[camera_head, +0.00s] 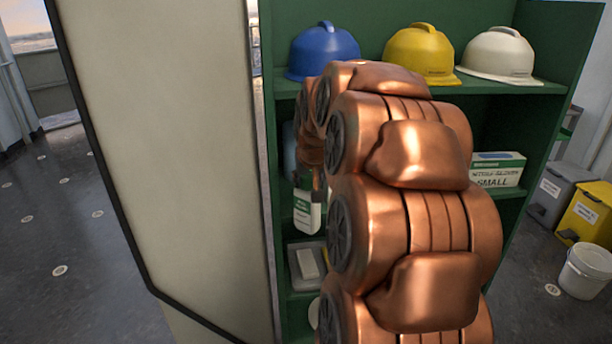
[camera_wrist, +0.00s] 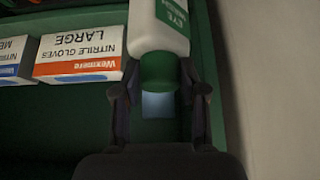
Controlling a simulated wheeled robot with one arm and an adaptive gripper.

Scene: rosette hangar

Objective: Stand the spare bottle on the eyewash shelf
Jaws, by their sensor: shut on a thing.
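A white bottle (camera_wrist: 172,25) with a green label and green cap is between the two dark fingers of my gripper (camera_wrist: 160,88) in the wrist view, which shows the shelf boxes upside down. My gripper is shut on it near the cap. In the head view the bottle (camera_head: 307,215) hangs upright, cap end up, in front of the green shelf unit (camera_head: 545,90), near its left side. Its top is hidden by my gripper and arm. I cannot tell whether its base touches a shelf. No eyewash shelf label is readable.
Blue (camera_head: 325,48), yellow (camera_head: 420,52) and white (camera_head: 500,54) helmets stand on the top shelf. A glove box (camera_head: 497,168) sits below. A grey tray (camera_head: 297,281) is lower left. A pale panel (camera_head: 165,140) stands close at left. Bins (camera_head: 590,215) and a bucket (camera_head: 586,272) are at right.

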